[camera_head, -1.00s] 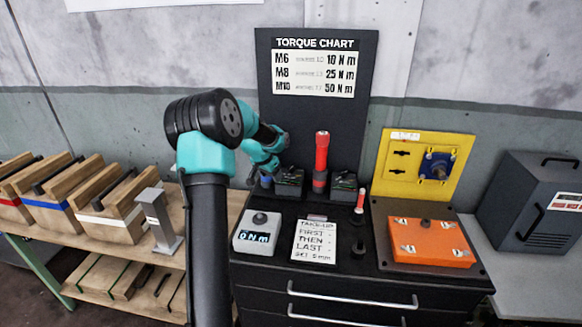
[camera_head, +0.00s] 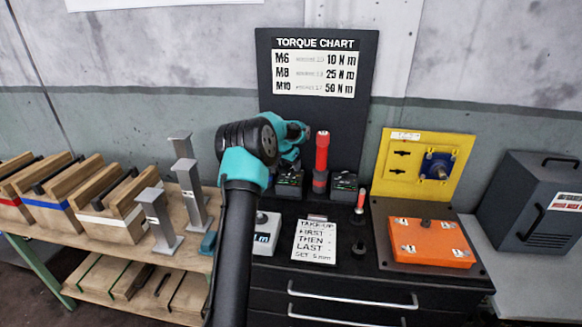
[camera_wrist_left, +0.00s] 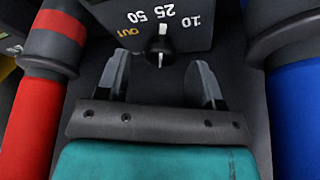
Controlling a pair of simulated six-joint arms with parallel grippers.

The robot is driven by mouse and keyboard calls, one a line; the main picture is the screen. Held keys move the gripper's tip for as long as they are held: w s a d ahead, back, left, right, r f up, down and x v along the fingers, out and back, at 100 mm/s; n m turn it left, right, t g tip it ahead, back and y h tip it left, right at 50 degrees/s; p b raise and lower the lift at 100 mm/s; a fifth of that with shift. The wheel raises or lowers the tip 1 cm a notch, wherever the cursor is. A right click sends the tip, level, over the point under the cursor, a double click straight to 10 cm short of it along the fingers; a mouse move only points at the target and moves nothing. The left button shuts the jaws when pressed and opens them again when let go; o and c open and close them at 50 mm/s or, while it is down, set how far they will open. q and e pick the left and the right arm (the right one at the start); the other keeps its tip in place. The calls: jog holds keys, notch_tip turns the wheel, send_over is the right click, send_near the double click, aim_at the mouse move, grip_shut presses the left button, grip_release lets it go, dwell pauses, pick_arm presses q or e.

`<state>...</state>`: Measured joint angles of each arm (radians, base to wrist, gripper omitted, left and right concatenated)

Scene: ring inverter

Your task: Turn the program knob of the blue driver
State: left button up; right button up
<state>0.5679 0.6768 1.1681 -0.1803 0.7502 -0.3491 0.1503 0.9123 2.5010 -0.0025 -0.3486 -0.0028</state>
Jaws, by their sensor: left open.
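A dark box (camera_head: 289,189) with a black knob stands beside the red driver (camera_head: 321,158). In the left wrist view the knob (camera_wrist_left: 160,46) has a white pointer toward the 25, among the marks 10, 25, 50 and OUT. The blue driver (camera_wrist_left: 295,110) is at the right edge of that view and the red driver (camera_wrist_left: 35,110) at its left. In the head view my arm hides the blue driver. My left gripper (camera_wrist_left: 162,78) is open and empty, its fingertips just short of the knob, one to each side. My right gripper is in neither view.
A similar dark box (camera_head: 343,186) stands right of the red driver. A take-up card (camera_head: 314,242), a partly hidden grey display unit (camera_head: 265,235) and an orange block (camera_head: 431,243) are on the cabinet. The torque chart board (camera_head: 315,110) rises behind.

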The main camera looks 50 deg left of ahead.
pick_arm(q)
jog(key=shift+w+f, duration=0.2)
jog(key=shift+f, duration=0.4)
jog(key=shift+c, duration=0.4)
jog(key=c, duration=0.8)
jog(key=shift+c, duration=0.2)
